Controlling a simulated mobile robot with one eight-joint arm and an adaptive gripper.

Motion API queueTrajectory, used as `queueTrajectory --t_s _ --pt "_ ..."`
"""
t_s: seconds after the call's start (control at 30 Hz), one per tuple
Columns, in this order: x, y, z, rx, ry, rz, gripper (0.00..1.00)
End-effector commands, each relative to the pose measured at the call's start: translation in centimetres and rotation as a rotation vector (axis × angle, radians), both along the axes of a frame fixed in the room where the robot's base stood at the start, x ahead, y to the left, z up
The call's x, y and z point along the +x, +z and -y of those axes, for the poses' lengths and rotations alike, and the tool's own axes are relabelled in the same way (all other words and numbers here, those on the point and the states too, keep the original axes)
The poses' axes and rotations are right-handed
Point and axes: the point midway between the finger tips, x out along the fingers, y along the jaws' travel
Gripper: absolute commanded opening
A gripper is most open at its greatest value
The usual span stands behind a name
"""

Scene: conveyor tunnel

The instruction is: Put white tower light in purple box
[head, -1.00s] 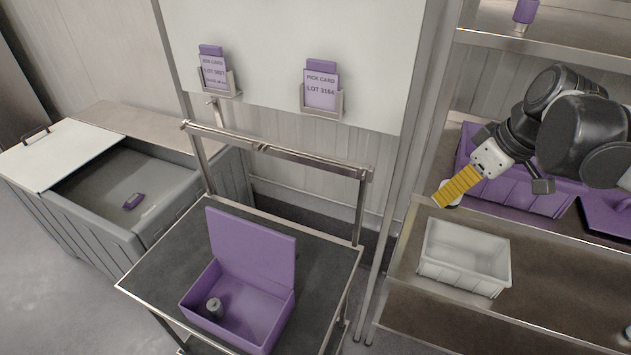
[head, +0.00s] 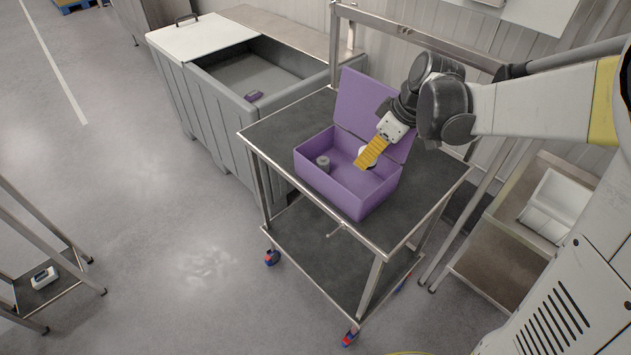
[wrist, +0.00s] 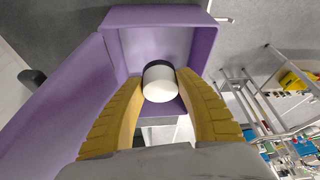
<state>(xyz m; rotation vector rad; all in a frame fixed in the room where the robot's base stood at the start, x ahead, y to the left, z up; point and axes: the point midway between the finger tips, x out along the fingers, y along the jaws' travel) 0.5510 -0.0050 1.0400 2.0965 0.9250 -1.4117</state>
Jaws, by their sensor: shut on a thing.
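The purple box (head: 345,194) stands on the dark top of a wheeled cart, with its lid (head: 366,108) raised at the back. A small grey cylinder (head: 323,163) stands inside its left part. My gripper (head: 368,155), with yellow fingers, is over the right part of the box. In the wrist view its fingers are shut on the white tower light (wrist: 160,84), a white cylinder with a dark far end. The box's inside (wrist: 165,42) shows beyond the light. In the head view the light is mostly hidden by the fingers.
The cart (head: 262,130) has a bare strip around the box. A grey bin (head: 215,115) with a half-open white cover stands behind left, with a small purple object (head: 254,96) inside. A white crate (head: 553,205) sits on a shelf at right. Floor at left is open.

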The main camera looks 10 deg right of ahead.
Motion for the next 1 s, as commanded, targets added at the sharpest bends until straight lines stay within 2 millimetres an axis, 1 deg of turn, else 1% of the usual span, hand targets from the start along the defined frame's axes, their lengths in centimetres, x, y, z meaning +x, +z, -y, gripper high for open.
queueTrajectory --t_s 0.07,0.2,0.3,0.53,0.7,0.77,1.0 --pt "0.1 -1.1 0.0 0.000 0.002 0.000 0.00" --pt "0.1 -4.0 0.0 0.000 0.003 0.000 0.00" --pt "0.1 -5.7 0.0 0.000 0.003 0.000 0.00" --pt "0.1 -7.7 0.0 0.000 0.003 0.000 0.00" --pt "0.1 -10.3 0.0 0.000 0.003 0.000 0.00" --pt "0.0 -10.5 0.0 0.000 0.003 0.000 0.00" --pt "0.0 -10.4 0.0 0.000 0.003 0.000 0.00"
